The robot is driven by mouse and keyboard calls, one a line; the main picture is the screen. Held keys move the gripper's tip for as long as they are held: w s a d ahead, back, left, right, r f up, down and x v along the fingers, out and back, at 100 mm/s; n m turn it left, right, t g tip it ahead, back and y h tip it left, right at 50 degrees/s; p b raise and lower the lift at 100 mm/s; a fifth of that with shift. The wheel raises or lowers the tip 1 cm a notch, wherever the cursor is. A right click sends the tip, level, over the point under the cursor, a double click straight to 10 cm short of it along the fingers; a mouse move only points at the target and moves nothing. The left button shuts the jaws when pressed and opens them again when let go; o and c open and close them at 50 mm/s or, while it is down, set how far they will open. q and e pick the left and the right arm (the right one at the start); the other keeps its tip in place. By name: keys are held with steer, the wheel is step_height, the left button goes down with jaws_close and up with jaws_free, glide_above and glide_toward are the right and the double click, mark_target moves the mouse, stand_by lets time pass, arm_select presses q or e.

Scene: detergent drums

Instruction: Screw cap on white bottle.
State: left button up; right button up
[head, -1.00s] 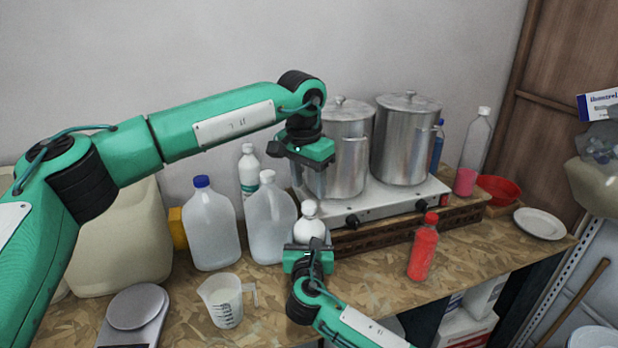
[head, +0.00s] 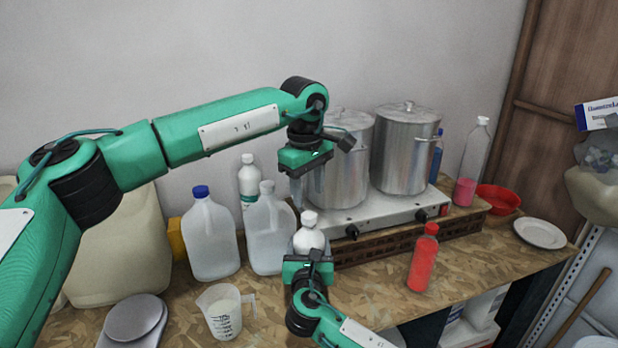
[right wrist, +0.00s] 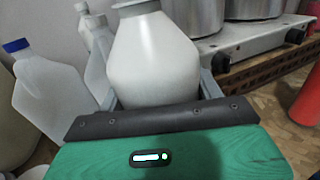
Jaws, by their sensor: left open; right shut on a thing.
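The white bottle (head: 309,240) stands upright in front of the stove, with a white cap (head: 309,217) on its top. How tightly the cap sits cannot be seen. My right gripper (head: 309,262) is shut around the bottle's body from the front. My left gripper (head: 299,190) is open and empty above the bottle, pointing down, apart from the cap. Its fingers are partly hidden.
Two steel pots (head: 405,148) stand on the stove (head: 385,208) close behind my left gripper. Clear jugs (head: 212,240) stand left of the bottle. A measuring cup (head: 222,312) and a scale (head: 135,318) are in front. A red bottle (head: 424,258) stands to the right.

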arm_select(q)
steer(key=n, duration=0.6)
steer(key=shift+r, duration=0.2)
steer(key=n, duration=0.5)
steer(key=shift+r, duration=0.1)
steer(key=n, duration=0.4)
steer(key=shift+r+n, duration=0.15)
steer(key=shift+n, duration=0.25)
steer(key=n, duration=0.4)
steer(key=shift+r+n, duration=0.15)
steer(key=shift+n, duration=0.25)
steer(key=n, duration=0.4)
steer(key=shift+r+n, duration=0.1)
steer(key=shift+n, duration=0.2)
steer(key=n, duration=0.4)
steer(key=shift+r+n+g, duration=0.15)
steer(key=shift+n+g, duration=0.15)
steer(key=shift+n, duration=0.1)
steer(key=n, duration=0.4)
steer(key=shift+r+n, duration=0.15)
steer(key=shift+n, duration=0.15)
steer(key=n, duration=0.5)
steer(key=shift+r+y, duration=0.15)
steer(key=shift+y, duration=0.15)
